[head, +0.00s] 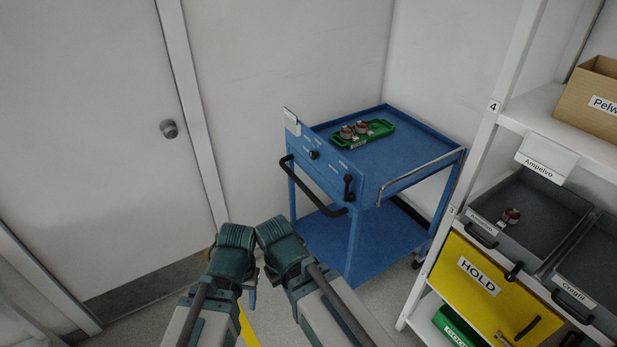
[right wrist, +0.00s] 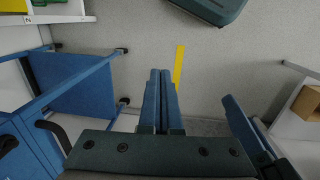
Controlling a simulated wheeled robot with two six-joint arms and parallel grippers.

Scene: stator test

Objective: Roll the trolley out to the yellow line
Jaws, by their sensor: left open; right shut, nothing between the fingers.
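The blue trolley (head: 365,215) stands against the wall in the corner, with a black push handle (head: 312,187) on its near left side. It also shows at the left of the right wrist view (right wrist: 75,85). On its top is a green tray (head: 375,130) with reddish-brown and metal parts. The yellow line (head: 247,328) is on the floor, partly hidden by my arms; a strip shows in the right wrist view (right wrist: 179,66). My left gripper (head: 232,242) is open, left of the handle and apart from it. My right gripper (head: 278,240) is shut and empty beside it.
A white shelf rack with grey bins (head: 535,205), a yellow HOLD bin (head: 490,285) and a cardboard box (head: 592,100) stands close on the trolley's right. A closed door (head: 95,140) is at the left. Floor shows between door and trolley.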

